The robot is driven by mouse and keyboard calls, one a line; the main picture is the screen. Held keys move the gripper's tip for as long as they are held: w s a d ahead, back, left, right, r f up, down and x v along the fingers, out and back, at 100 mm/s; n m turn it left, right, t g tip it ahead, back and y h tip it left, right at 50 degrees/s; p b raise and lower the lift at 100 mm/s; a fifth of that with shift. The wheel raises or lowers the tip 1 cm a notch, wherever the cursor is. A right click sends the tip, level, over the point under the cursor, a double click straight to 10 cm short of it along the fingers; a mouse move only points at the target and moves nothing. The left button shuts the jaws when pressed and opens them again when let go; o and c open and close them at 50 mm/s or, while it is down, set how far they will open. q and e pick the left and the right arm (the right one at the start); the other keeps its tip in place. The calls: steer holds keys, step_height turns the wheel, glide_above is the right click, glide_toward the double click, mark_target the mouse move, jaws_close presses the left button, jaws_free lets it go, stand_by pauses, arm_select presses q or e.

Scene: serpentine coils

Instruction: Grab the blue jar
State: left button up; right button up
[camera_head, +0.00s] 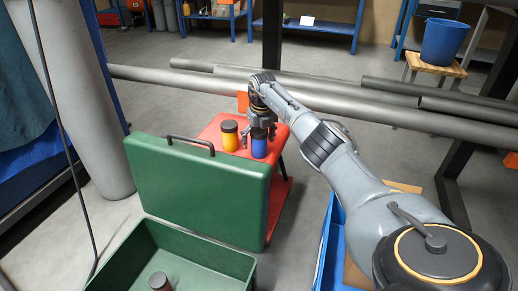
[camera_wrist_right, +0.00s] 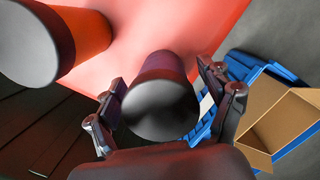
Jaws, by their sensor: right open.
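The blue jar (camera_head: 259,147) with a dark lid stands upright on a red stool (camera_head: 211,127), close to its right edge. My right gripper (camera_head: 258,130) is right above and around the top of the jar. In the right wrist view, the open fingers of my right gripper (camera_wrist_right: 163,84) lie on either side of the jar's dark lid (camera_wrist_right: 160,110), with the jar between them. I cannot tell whether a finger touches it. The jar's body is mostly hidden under the lid there. My left gripper is out of view.
A green case (camera_head: 190,195) stands upright in front of the stool. A green bin (camera_head: 240,262) holds a dark-lidded jar. A blue crate (camera_head: 325,245) with cardboard is at the right.

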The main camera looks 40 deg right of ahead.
steer(key=c, duration=1.6)
steer(key=shift+r, duration=0.1)
steer(key=shift+r, duration=0.1)
